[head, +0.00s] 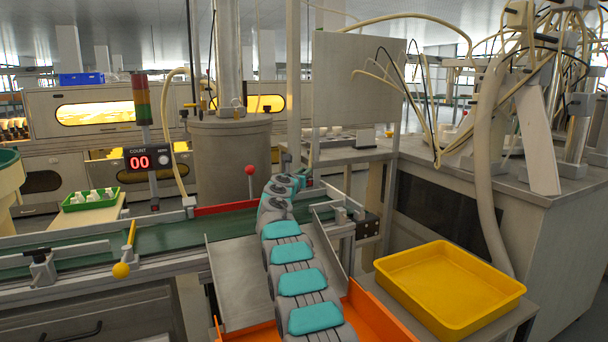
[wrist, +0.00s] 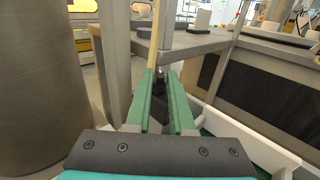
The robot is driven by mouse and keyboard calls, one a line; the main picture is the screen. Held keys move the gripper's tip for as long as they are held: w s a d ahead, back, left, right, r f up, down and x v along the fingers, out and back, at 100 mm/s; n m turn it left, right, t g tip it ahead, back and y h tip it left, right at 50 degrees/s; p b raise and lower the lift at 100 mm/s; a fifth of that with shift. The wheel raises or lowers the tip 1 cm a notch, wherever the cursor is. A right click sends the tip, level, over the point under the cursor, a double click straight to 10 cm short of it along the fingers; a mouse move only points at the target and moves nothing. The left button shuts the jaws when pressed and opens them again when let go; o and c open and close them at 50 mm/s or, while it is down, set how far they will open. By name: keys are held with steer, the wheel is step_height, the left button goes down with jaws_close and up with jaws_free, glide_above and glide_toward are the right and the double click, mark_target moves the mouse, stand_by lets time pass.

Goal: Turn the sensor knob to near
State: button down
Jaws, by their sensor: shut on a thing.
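My gripper (wrist: 163,82) shows in the wrist view with its two green fingers close together around a small dark piece (wrist: 158,82). It looks like the sensor knob, but its marking and pointer are too small to read. In the head view my teal-and-grey arm reaches over the conveyor, and the gripper is at its far end, beside an upright metal post; the fingertips and the held piece are mostly hidden there.
The green conveyor (head: 120,244) runs under my arm. A red ball-topped lever (head: 251,171) stands just left of the gripper. A yellow tray (head: 450,289) is at the lower right. A grey bench (head: 540,185) with hoses stands at right; a large metal drum (head: 230,160) is behind.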

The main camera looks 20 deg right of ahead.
steer(key=shift+s+d+n+t+y+b, duration=0.15)
steer(key=shift+d+n+t+y+b, duration=0.1)
steer(key=shift+n+t+y+b, duration=0.75)
steer(key=shift+r+y, duration=0.1)
steer(key=shift+y, duration=0.4)
steer(key=shift+a+n+y, duration=0.1)
steer(key=shift+n+y, duration=0.2)
steer(key=shift+n, duration=0.1)
steer(key=c, duration=0.8)
jaws_free()
steer(key=shift+a+b, duration=0.1)
steer(key=shift+b, duration=0.25)
